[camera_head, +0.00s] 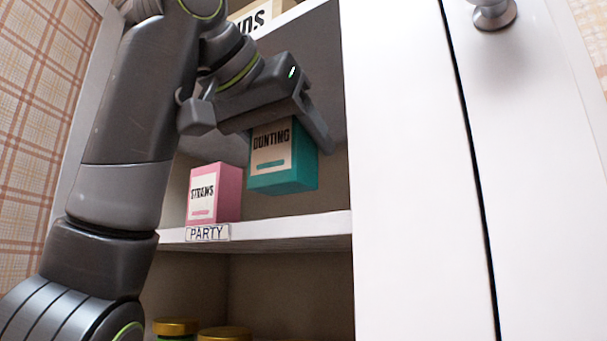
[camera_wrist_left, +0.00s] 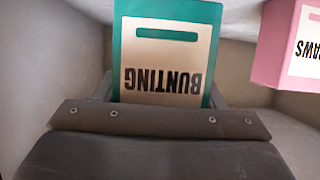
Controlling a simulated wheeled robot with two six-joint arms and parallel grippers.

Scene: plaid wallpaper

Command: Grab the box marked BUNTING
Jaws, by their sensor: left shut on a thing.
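The teal box marked BUNTING (camera_head: 285,180) has a tan label and hangs above the shelf in the head view, clear of the shelf board. My left gripper (camera_head: 290,125) comes in from the upper left and is shut on its upper part. In the left wrist view the BUNTING box (camera_wrist_left: 165,70) appears upside down between the fingers of my left gripper (camera_wrist_left: 160,100). The box's top is hidden by the gripper in the head view. My right gripper is in neither view.
A pink box marked STRAWS (camera_head: 228,192) stands on the shelf (camera_head: 300,226) left of the BUNTING box. A PARTY label (camera_head: 207,233) is on the shelf edge. Gold-lidded jars (camera_head: 175,327) stand below. A white door (camera_head: 410,170) is at right.

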